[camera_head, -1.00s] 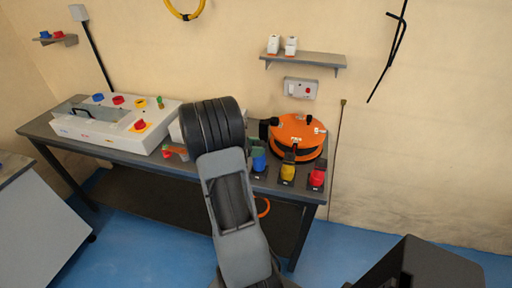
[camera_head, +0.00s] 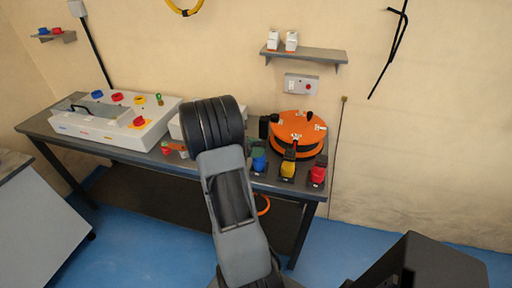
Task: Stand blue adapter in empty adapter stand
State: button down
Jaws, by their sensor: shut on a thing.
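A blue adapter (camera_head: 259,163) shows near the front edge of the bench, just right of my arm, with something dark green close behind it. It lines up with a yellow adapter (camera_head: 288,169) and a red adapter (camera_head: 317,174), which sit on dark bases. I cannot tell whether the blue one is seated in a stand or held above one. My arm rises from the bottom centre, and its bulky black joint covers the middle of the bench. My gripper is hidden behind it, with no fingertips that I can make out. No empty stand is clearly visible.
An orange-topped reel (camera_head: 299,128) stands behind the adapters. A white machine (camera_head: 75,128) with coloured knobs fills the bench's left part. A wall shelf (camera_head: 306,54) with two white items hangs above a switch box (camera_head: 301,84). A dark box stands at lower right.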

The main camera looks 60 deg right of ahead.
jog(key=shift+f+b, duration=0.35)
jog(key=shift+f, duration=0.35)
jog(key=c, duration=0.5)
grip_release()
jog(key=b+v, duration=0.1)
jog(key=v, duration=1.3)
jog(key=shift+s, duration=0.1)
